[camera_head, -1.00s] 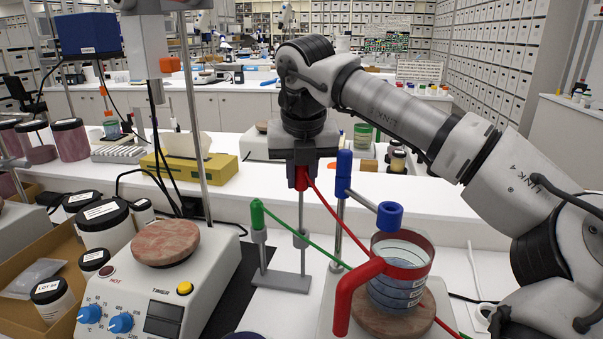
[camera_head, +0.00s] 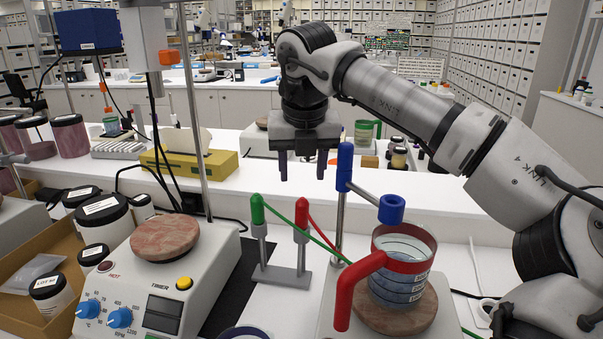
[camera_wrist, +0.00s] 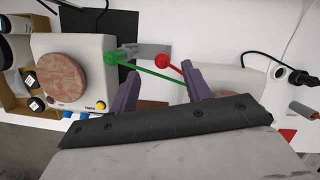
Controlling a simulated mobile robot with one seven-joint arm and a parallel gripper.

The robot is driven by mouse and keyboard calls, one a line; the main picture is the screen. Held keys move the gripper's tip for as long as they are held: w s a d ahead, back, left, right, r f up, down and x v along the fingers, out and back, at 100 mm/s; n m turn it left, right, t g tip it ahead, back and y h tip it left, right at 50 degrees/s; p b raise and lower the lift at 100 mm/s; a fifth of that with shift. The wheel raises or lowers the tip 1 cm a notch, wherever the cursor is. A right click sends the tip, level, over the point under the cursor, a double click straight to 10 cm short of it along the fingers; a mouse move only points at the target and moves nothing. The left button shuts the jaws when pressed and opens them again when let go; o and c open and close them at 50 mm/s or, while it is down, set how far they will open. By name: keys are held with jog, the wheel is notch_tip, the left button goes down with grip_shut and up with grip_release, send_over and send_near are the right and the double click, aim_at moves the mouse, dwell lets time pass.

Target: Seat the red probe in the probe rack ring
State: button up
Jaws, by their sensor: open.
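The red probe (camera_head: 301,222) stands upright at the right-hand place of the grey probe rack (camera_head: 285,276), its cable running down to the right. The ring itself is too small to make out. The green probe (camera_head: 257,212) stands beside it at the left-hand place. In the wrist view the red probe (camera_wrist: 162,61) shows from above between my fingers, with the green probe (camera_wrist: 118,56) to its left. My gripper (camera_head: 302,172) is open and empty, pointing down above the red probe and apart from it.
A blue-topped clamp stand (camera_head: 343,165) rises just right of the rack. A beaker with a red rim and handle (camera_head: 405,252) sits on a hotplate there. Another hotplate (camera_head: 150,290) is at left, with a vertical rod (camera_head: 193,110) behind. The rack's cables stretch right.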

jog(key=v, duration=1.2)
jog(key=shift+r, duration=0.25)
jog(key=shift+s+f, duration=0.1)
jog(key=shift+s, duration=0.1)
